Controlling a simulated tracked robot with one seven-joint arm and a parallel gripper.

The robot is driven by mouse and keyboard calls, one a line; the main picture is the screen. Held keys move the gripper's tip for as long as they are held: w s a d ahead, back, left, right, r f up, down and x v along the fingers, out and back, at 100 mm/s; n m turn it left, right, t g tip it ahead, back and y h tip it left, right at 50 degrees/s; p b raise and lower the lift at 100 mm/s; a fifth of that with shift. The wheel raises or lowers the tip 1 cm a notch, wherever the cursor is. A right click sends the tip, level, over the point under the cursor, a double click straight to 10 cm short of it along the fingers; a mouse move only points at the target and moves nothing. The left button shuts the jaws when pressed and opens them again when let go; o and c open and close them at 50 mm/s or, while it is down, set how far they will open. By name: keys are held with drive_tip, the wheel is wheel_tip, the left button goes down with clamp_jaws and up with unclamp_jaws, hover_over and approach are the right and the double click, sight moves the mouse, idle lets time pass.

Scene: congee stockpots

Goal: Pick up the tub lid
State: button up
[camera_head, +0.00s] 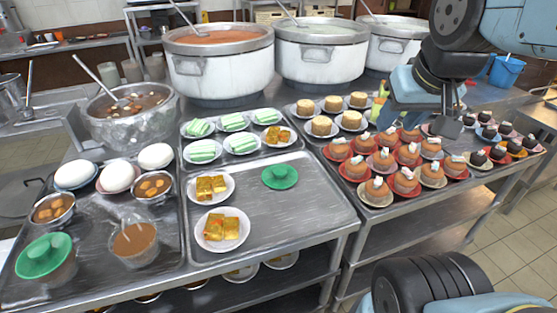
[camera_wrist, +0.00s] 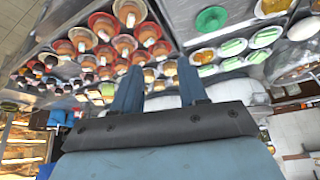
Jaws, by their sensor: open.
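A round green lid (camera_head: 280,177) with a raised knob lies loose on the bare part of the metal tray (camera_head: 310,205). It also shows in the wrist view (camera_wrist: 210,19), near the top edge. A second green lid (camera_head: 43,257) sits on a tub at the front left. My gripper (camera_head: 418,124) is open, over the back of the right-hand tray of small cakes, well right of the loose lid and apart from it. In the wrist view, the two blue fingers of my gripper (camera_wrist: 160,84) stand apart with nothing held between them.
Plates of yellow squares (camera_head: 222,228) stand left of the loose lid, and plates of green slices (camera_head: 203,150) behind it. Crowded small cakes (camera_head: 404,180) fill the right tray. Large stockpots (camera_head: 220,60) line the back. An open tub of brown liquid (camera_head: 134,242) stands at front left.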

drive_tip(key=shift+w, duration=0.2)
drive_tip(key=o, duration=0.3)
drive_tip(key=shift+w+a, duration=0.1)
drive_tip(key=shift+w, duration=0.15)
drive_tip(key=o, duration=0.4)
drive_tip(key=shift+m+g+y, duration=0.7)
drive_tip(key=shift+y, duration=0.1)
drive_tip(key=w+f, duration=0.1)
drive_tip(key=w, duration=0.1)
drive_tip(key=w+a+f, duration=0.1)
drive_tip(key=w, duration=0.1)
drive_tip(key=w+a+f, duration=0.1)
drive_tip(key=w, duration=0.1)
drive_tip(key=shift+w+a+f, duration=0.1)
drive_tip(key=shift+w+a, duration=0.05)
drive_tip(key=shift+w, duration=0.1)
drive_tip(key=m+h, duration=0.4)
approach(279, 170)
drive_tip(key=shift+x, duration=4.35)
